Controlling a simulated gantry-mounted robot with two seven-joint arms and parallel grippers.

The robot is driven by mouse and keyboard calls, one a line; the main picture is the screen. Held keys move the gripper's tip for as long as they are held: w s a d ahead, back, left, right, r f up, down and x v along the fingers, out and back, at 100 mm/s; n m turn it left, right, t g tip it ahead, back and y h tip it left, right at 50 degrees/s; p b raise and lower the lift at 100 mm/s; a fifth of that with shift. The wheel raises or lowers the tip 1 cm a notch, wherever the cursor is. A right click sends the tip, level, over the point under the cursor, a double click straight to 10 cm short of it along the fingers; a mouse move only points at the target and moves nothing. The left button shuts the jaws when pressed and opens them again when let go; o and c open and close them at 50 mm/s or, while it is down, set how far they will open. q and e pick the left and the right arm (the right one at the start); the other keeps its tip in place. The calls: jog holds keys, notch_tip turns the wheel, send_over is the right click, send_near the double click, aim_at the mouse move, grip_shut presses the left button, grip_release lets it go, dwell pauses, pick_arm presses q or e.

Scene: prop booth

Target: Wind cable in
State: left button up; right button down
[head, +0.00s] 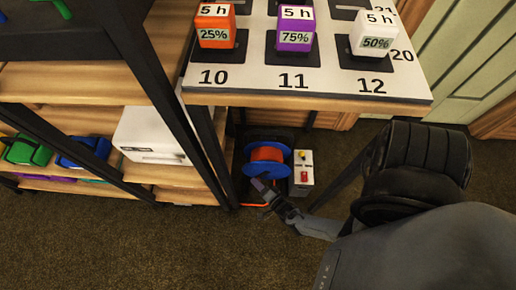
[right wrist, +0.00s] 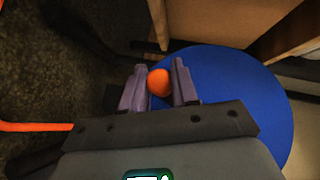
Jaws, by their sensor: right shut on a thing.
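The cable reel (head: 281,171) stands on the floor under the table, with blue side discs and orange cable (head: 267,154) wound between them. My right gripper (head: 262,187) is at the reel's near side. In the right wrist view, the fingers of my right gripper (right wrist: 158,77) are shut on an orange knob (right wrist: 158,85) in front of the blue disc (right wrist: 240,95). A loose stretch of orange cable (right wrist: 35,127) runs in from the left there. My left gripper is not in view.
A small grey box (head: 303,172) with a yellow knob and a red button stands right of the reel. A dark-framed shelf (head: 165,172) with a white case (head: 150,135) is close on the left. The numbered tabletop (head: 330,85) with battery-like blocks overhangs the reel. Carpet (head: 110,235) in front is clear.

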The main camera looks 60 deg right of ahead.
jog(key=w+r+m+t, duration=0.1)
jog(key=m+t, duration=0.1)
jog(key=w+a+r+m+t+h, duration=0.1)
jog(key=shift+w+r+m+t, duration=0.15)
jog(key=shift+w+m+t, duration=0.05)
jog(key=shift+m+t, duration=0.2)
dwell(0.5)
jog(key=c, duration=0.9)
grip_release()
jog(key=shift+s, duration=0.1)
